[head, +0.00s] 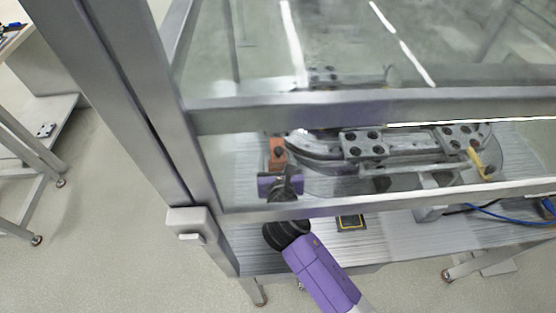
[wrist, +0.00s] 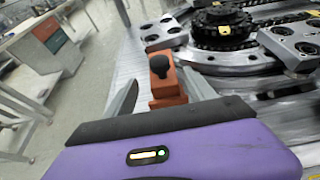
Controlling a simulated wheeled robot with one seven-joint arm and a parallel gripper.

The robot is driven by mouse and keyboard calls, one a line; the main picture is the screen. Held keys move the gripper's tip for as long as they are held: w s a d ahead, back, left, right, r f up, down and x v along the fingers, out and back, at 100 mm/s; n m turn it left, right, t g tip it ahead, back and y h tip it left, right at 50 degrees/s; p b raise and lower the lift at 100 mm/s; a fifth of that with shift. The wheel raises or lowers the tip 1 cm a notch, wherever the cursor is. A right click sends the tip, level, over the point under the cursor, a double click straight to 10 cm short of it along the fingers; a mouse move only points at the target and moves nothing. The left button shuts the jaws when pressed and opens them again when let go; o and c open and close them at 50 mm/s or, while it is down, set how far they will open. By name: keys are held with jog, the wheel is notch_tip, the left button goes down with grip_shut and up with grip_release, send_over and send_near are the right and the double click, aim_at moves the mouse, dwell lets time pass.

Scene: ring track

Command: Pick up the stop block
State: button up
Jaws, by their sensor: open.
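The stop block, an orange-red block (wrist: 167,88) with a black knob on top, stands at the near left edge of the ring track in the wrist view. It also shows in the head view (head: 277,150), behind the glass panel. My gripper (wrist: 160,80) is open, with one grey finger on each side of the block. The purple gripper body hides the block's lower part. I cannot tell whether the fingers touch it.
The ring track (head: 400,150) with grey drilled plates lies right of the block. A black sprocket (wrist: 222,25) sits inside it. A metal frame rail (head: 370,110) crosses above my arm. A yellow piece (head: 476,158) stands at the track's right.

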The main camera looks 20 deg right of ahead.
jog(key=x, duration=0.6)
jog(key=shift+d+f, duration=0.15)
jog(key=shift+d, duration=0.1)
grip_shut()
jog(key=shift+r, duration=0.2)
